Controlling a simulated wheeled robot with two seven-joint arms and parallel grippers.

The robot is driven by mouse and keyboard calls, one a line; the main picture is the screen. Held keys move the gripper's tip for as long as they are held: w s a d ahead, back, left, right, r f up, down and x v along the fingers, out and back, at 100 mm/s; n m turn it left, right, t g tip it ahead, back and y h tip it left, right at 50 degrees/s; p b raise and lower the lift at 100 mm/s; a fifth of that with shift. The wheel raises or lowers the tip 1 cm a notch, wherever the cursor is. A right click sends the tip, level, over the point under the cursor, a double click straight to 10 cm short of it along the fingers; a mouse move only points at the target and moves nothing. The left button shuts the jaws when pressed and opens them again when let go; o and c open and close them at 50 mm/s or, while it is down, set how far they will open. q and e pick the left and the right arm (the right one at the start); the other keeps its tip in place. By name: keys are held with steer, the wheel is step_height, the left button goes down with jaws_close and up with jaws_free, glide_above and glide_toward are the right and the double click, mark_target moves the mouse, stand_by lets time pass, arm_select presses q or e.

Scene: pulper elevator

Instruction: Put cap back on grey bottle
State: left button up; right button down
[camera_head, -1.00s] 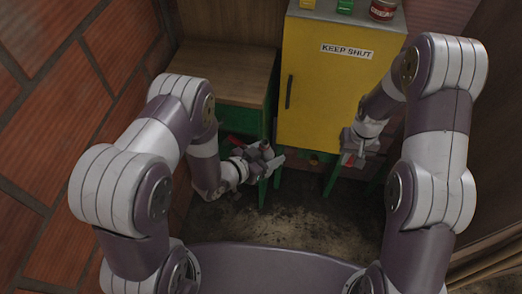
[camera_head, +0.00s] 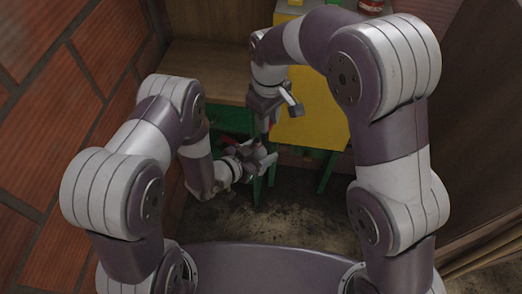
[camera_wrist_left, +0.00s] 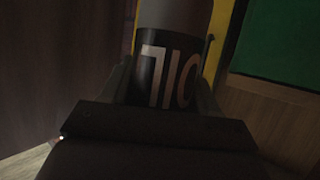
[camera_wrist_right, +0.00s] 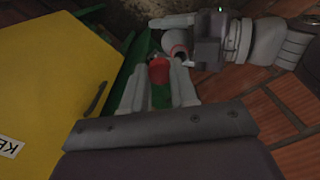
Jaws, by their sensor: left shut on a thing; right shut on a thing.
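The grey bottle (camera_wrist_left: 172,18), with a dark label reading OIL, is between the fingers of my left gripper (camera_wrist_left: 160,85), which is shut on it. In the head view my left gripper (camera_head: 257,160) is low, in front of the wooden-topped table. My right gripper (camera_wrist_right: 158,82) is shut on a red cap (camera_wrist_right: 159,70). In the right wrist view the bottle's round pale top (camera_wrist_right: 176,42) shows just beyond the cap, in my left gripper. The cap and bottle look apart. In the head view my right gripper (camera_head: 278,112) is just above my left; the cap is hard to make out there.
A yellow cabinet (camera_head: 312,115) on green legs stands behind my right arm. A wooden-topped table (camera_head: 205,72) with green parts is left of it. A brick wall (camera_head: 50,110) is at the left. Stained floor (camera_head: 285,215) lies open below.

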mark_target(257, 140)
steer(key=a+r, duration=0.1)
steer(key=s+a+r+n, duration=0.1)
steer(key=shift+s+a+r, duration=0.1)
steer(key=shift+s+a, duration=0.2)
steer(key=shift+f, duration=2.05)
steer(key=shift+f, duration=0.85)
steer(key=shift+f, duration=0.6)
steer(key=m, duration=0.2)
steer(key=shift+m, duration=0.4)
